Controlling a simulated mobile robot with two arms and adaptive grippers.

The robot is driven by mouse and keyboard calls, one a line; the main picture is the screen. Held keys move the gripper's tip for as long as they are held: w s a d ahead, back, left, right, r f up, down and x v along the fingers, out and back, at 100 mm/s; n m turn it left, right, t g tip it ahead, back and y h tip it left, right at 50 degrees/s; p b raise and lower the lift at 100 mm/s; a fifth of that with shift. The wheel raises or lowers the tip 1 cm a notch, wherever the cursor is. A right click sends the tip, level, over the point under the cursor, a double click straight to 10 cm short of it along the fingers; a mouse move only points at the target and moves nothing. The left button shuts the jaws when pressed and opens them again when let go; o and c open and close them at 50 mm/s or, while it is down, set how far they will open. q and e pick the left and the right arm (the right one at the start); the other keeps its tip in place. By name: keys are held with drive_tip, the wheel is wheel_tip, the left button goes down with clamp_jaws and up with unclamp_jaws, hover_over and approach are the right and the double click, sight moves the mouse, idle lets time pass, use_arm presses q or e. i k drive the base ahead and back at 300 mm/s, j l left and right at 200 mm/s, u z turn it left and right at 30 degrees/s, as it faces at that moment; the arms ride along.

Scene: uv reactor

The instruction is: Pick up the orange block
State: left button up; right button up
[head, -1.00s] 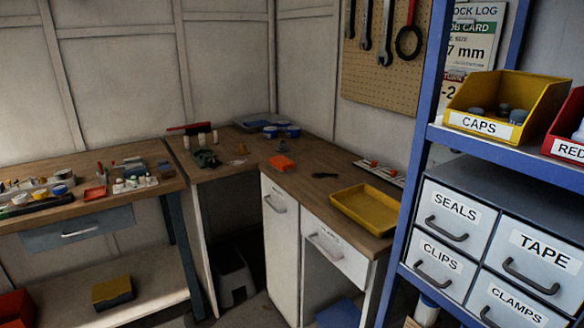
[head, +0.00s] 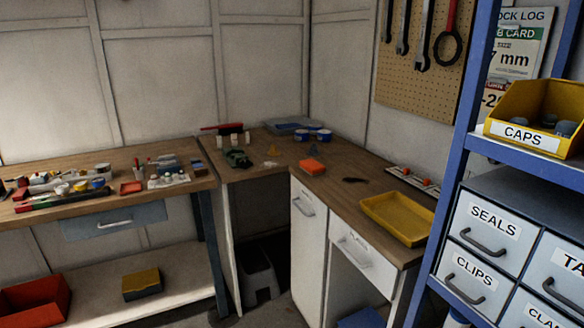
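An orange block (head: 312,167) lies on the wooden corner bench (head: 347,210) in the head view, near the bench's left edge, above the white cabinet. Nothing covers it. Neither of my grippers is in the head view.
A yellow tray (head: 398,218) sits on the bench to the block's right, with a small dark object (head: 355,180) between them. A blue shelf post (head: 455,160) with labelled drawers stands at right. A cluttered workbench (head: 110,215) is at left. A dark stool (head: 259,275) stands under the corner bench.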

sight(313, 169)
drive_tip(key=i+j+z, duration=0.4)
drive_tip(key=i+j, duration=0.7)
drive_tip(key=i, duration=0.05)
